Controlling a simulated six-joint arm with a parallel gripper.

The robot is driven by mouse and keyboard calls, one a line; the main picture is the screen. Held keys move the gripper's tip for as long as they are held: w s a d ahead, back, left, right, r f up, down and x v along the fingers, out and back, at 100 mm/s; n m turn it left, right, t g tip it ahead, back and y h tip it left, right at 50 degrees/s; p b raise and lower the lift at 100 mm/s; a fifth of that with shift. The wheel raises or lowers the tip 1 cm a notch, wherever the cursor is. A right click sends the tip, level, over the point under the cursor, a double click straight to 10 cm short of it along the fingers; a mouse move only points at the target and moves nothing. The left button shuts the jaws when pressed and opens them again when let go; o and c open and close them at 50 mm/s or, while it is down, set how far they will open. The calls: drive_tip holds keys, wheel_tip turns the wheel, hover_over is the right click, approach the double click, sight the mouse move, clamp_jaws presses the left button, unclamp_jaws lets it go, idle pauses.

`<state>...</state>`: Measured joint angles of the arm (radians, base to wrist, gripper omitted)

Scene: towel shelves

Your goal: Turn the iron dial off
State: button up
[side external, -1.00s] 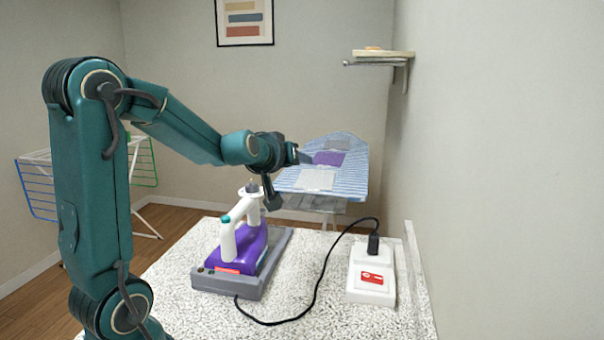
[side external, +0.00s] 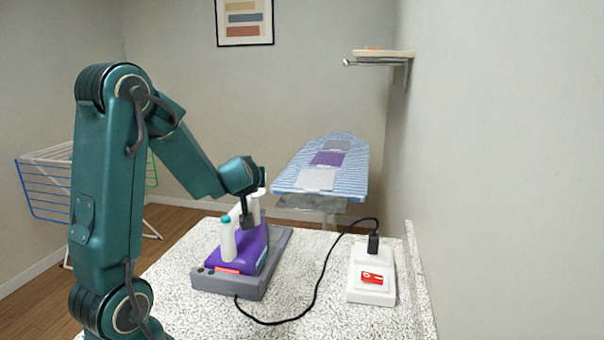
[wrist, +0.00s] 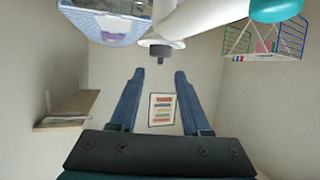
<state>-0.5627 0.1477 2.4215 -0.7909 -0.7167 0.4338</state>
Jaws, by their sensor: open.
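The purple iron (side external: 236,252) with a white handle and teal button (side external: 227,219) sits on a grey stand (side external: 222,284) on the table. Its dark dial (wrist: 160,56) shows in the wrist view on a white round collar (wrist: 154,41) at the end of the white handle. In the side view the dial is hidden behind my gripper (side external: 248,222), which is low at the handle. In the wrist view my gripper (wrist: 159,73) is open and empty, its fingers apart. The dial lies just past the fingertips, in line with the gap. I cannot tell whether they touch it.
A black cord (side external: 316,290) runs to a plug on a white socket box (side external: 371,289) with a red label. The ironing board (side external: 285,182) with folded cloths stands behind. A wall shelf (side external: 384,53) is high right and a drying rack (side external: 40,192) stands left. The table front is clear.

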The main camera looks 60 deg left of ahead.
drive_tip(key=shift+w+a+f, duration=0.1)
drive_tip(key=shift+a+f, duration=0.1)
drive_tip(key=shift+f, duration=0.25)
drive_tip(key=shift+x, duration=2.3)
drive_tip(key=shift+r, duration=0.1)
clamp_jaws()
